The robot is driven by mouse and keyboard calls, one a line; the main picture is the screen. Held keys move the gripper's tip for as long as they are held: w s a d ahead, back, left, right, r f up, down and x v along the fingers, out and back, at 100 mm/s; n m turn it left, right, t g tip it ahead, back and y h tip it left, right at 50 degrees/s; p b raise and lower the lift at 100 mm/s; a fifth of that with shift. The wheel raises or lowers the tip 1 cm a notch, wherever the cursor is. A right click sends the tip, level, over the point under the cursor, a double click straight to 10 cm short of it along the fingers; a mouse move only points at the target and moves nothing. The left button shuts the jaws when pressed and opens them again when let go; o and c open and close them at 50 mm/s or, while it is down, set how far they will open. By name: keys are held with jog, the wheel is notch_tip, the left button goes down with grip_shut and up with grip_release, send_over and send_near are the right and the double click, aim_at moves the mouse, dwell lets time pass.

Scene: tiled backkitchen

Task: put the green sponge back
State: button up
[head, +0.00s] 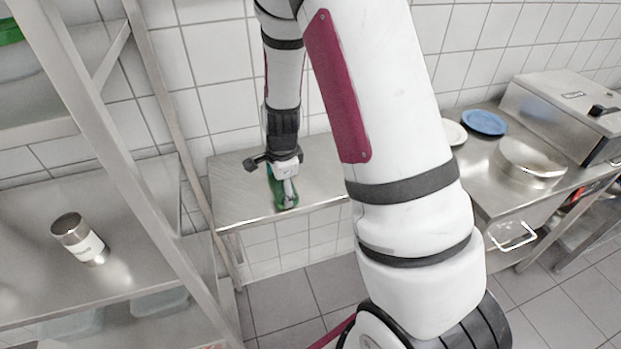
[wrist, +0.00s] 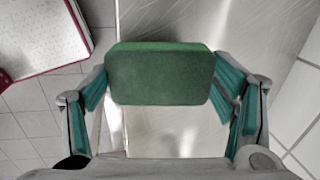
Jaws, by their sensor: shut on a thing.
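The green sponge (wrist: 160,75) is a dark green block between the two fingers of my gripper (wrist: 165,100) in the wrist view. My gripper is shut on it, with a teal-padded finger at each end. In the head view my gripper (head: 284,190) points down over the steel table (head: 235,185) by the tiled wall, near its front edge. A bit of the green sponge (head: 275,191) shows there, mostly hidden by the gripper. I cannot tell whether the sponge touches the tabletop.
A steel rack stands at left, with a metal shaker (head: 80,239) on a shelf and a green item (head: 9,32) higher up. The table around my gripper looks clear.

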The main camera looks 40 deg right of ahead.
jog(key=s, duration=0.1)
jog(key=s+a+r+g, duration=0.1)
jog(key=s, duration=0.1)
jog(key=s+a+r+g, duration=0.1)
jog(key=shift+s+a+m+b, duration=0.1)
jog(key=shift+s+m+b, duration=0.1)
jog(key=shift+m+b, duration=0.15)
jog(key=shift+s, duration=0.1)
send_over(311, 178)
jog(key=shift+s+a+f+p, duration=0.15)
jog(key=shift+a+f+p, duration=0.25)
jog(key=shift+f, duration=0.25)
jog(key=f, duration=0.1)
jog(key=f+p, duration=0.1)
jog(key=shift+d+f, duration=0.3)
jog(key=shift+d, duration=0.05)
jog(key=shift+f, duration=0.55)
jog(key=o, duration=1)
jog(key=shift+w, duration=0.2)
jog(key=shift+c, duration=0.2)
jog(key=shift+o, duration=0.3)
